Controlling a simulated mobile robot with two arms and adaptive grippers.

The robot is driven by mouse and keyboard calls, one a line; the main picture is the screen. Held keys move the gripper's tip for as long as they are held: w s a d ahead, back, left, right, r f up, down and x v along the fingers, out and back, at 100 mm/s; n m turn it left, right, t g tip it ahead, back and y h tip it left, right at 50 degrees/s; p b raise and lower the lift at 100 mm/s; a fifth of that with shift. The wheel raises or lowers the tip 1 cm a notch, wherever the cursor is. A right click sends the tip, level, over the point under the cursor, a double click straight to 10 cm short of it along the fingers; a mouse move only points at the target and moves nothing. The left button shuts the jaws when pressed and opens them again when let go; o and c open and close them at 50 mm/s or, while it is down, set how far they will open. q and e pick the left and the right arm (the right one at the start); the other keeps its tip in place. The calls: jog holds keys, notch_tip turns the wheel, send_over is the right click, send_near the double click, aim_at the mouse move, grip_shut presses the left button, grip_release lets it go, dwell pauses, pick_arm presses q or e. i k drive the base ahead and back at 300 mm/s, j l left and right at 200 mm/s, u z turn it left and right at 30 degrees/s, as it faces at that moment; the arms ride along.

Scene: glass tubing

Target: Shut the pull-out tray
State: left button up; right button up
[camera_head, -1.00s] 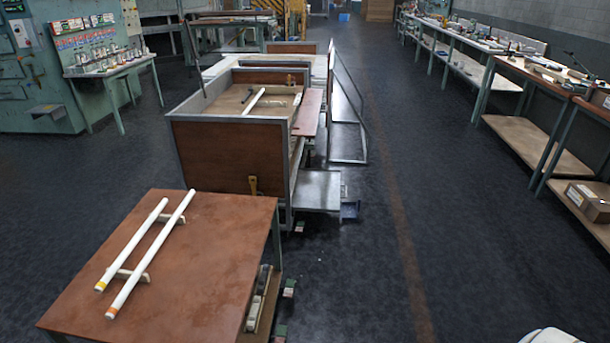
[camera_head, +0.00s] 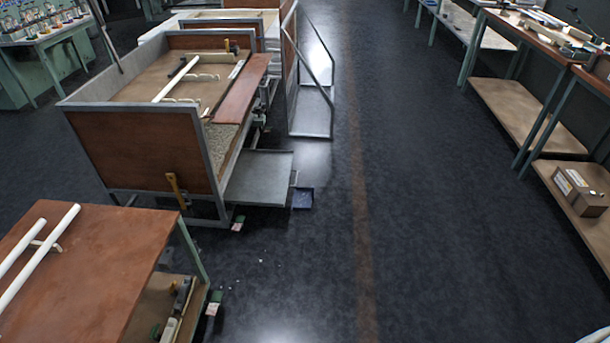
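A flat grey metal pull-out tray (camera_head: 258,178) sticks out from the right side of the low framed machine (camera_head: 145,150), below its wood-panelled end. The tray is extended toward the aisle, and its left edge runs in under the machine's frame. A small dark blue box-like part (camera_head: 303,198) sits just beyond its right front corner. Neither gripper is in view. Only a small pale part, probably mine, shows at the bottom right corner, far from the tray.
A brown-topped table (camera_head: 95,270) with white tubes stands at the lower left, near the tray. Behind the tray, a metal-framed panel (camera_head: 312,110) stands out into the aisle. Dark floor (camera_head: 430,200) is open to the right, up to shelved benches (camera_head: 525,115).

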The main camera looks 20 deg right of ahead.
aim_at(258, 177)
jog(key=i+l+z, duration=0.1)
jog(key=l, duration=0.3)
jog(key=i+l+z, duration=0.15)
jog(key=i+l, duration=0.2)
jog(key=i+l+u, duration=0.15)
jog(key=u, duration=0.55)
